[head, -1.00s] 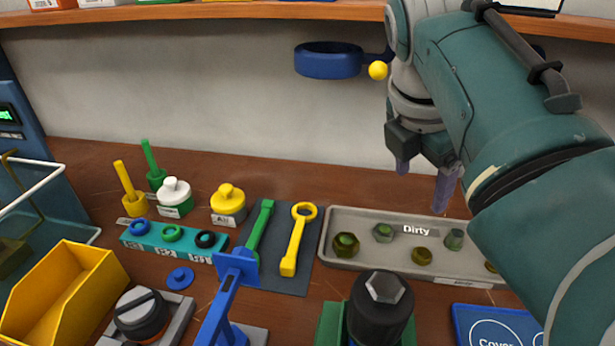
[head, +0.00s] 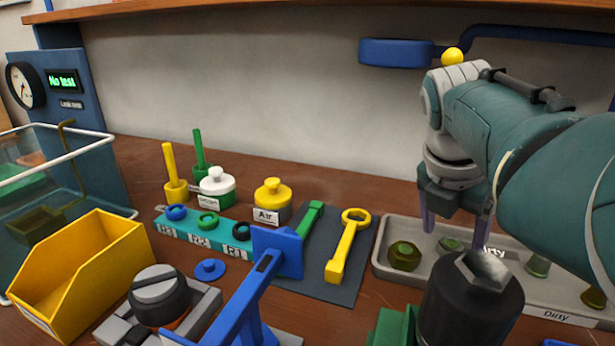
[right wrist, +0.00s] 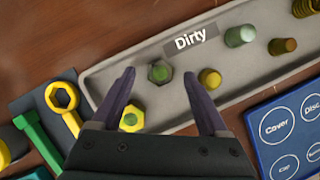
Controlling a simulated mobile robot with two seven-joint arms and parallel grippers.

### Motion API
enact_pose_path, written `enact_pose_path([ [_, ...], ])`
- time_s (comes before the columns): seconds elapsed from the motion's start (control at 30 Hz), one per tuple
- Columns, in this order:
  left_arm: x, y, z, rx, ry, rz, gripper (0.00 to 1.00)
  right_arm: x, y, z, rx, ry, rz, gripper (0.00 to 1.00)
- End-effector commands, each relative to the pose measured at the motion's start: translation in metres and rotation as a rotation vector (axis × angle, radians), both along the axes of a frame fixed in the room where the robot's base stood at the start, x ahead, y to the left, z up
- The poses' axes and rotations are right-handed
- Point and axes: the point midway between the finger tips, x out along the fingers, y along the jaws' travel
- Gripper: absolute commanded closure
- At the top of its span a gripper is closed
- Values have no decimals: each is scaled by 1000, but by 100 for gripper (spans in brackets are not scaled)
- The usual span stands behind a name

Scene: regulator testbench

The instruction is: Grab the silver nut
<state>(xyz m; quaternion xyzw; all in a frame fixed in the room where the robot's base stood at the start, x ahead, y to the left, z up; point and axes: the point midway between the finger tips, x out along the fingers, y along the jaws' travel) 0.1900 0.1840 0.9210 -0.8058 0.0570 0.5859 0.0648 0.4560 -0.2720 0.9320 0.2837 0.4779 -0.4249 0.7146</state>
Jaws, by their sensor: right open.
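A grey-silver hex nut with a green centre (right wrist: 160,73) lies in the grey "Dirty" tray (right wrist: 103,75). In the head view the nut (head: 450,244) shows partly behind my right gripper (head: 455,228). My right gripper (right wrist: 160,76) is open and empty, with its two fingers on either side of the nut in the wrist picture. I cannot tell the exact height of the fingertips above the tray. A silver hex piece (head: 484,271) also tops the black cylinder (head: 465,310) in front of the tray. My left gripper is not in view.
A brass nut (right wrist: 131,118) and a brass fitting (right wrist: 209,78) lie close to the fingers. Other fittings (right wrist: 240,36) lie farther right in the tray. A yellow wrench (head: 346,247) lies left of the tray. A blue labelled board (right wrist: 290,130) lies in front.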

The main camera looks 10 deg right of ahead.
Motion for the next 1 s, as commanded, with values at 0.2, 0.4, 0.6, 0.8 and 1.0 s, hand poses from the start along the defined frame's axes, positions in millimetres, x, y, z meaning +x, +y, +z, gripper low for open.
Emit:
enact_pose_path([
  [0.2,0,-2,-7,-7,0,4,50,2,-6,-14,0,-1,-2,22],
  [0.4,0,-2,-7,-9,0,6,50,2,-5,-13,0,-1,-2,28],
  [0.6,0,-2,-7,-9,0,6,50,2,-5,-13,0,0,-2,51],
  [0.8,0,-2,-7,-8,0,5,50,2,-5,-13,0,0,-2,73],
  [1.0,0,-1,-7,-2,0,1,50,2,-5,-13,0,0,-2,96],
])
